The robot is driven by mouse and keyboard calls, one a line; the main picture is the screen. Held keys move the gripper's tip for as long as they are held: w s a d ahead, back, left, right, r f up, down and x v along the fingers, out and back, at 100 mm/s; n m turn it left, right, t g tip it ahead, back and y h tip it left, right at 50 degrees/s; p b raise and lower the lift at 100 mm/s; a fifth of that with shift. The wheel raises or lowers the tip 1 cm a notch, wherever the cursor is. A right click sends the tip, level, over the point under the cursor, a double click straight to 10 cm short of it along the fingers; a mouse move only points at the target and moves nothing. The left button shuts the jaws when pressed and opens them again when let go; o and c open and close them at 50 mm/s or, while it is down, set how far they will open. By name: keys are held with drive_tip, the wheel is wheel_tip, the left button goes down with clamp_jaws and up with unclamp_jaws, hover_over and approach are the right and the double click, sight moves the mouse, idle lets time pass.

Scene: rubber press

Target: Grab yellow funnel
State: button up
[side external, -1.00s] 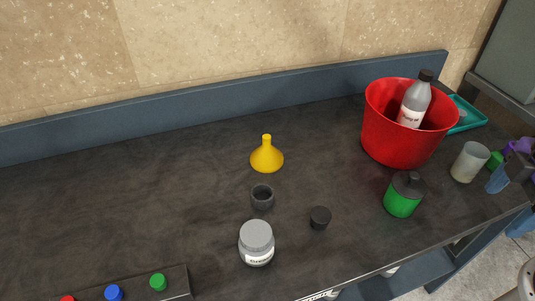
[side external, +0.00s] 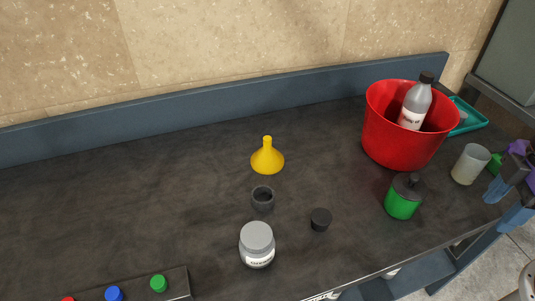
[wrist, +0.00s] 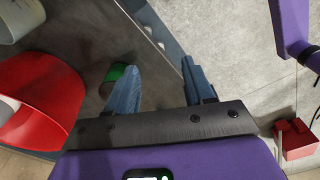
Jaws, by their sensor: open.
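The yellow funnel (side external: 267,160) stands on the dark bench, wide end down and spout up, left of the red bucket. It does not show in the wrist view. My gripper (side external: 507,202) is at the right edge of the side view, near the bench's front right edge and far from the funnel. In the wrist view my gripper (wrist: 158,75) has its two blue fingers apart, with nothing between them.
A red bucket (side external: 385,135) holds a grey bottle (side external: 415,100). A green jar (side external: 402,202), a translucent beaker (side external: 470,164), a small dark cup (side external: 262,198), a black cap (side external: 320,219) and a grey jar (side external: 257,243) stand around. Bench left of the funnel is clear.

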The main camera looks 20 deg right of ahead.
sight(269, 144)
drive_tip(key=w+a+f+m+t+y, duration=0.1)
drive_tip(key=w+a+f+m+t, duration=0.1)
drive_tip(key=w+a, duration=0.4)
drive_tip(key=w+a+f+m+t+y, duration=0.2)
drive_tip(key=w+a, duration=0.4)
drive_tip(key=a, duration=0.4)
drive_tip(key=w+a+f+m+t+y, duration=0.2)
drive_tip(key=w+a, duration=0.5)
drive_tip(key=a, duration=0.2)
drive_tip(key=shift+m+t, duration=0.4)
drive_tip(key=w+a+f+m+t+h, duration=0.1)
drive_tip(key=w+f+t, duration=0.1)
drive_tip(key=w, duration=0.5)
drive_tip(key=w+a+f+m+t, duration=0.1)
drive_tip(key=w+f+t, duration=0.1)
drive_tip(key=w, duration=0.5)
drive_tip(key=w+a+f+m+t+h, duration=0.1)
drive_tip(key=w+a+f+t, duration=0.1)
drive_tip(key=w, duration=0.6)
drive_tip(key=shift+f+h, duration=0.3)
drive_tip(key=shift+f, duration=0.05)
clamp_jaws()
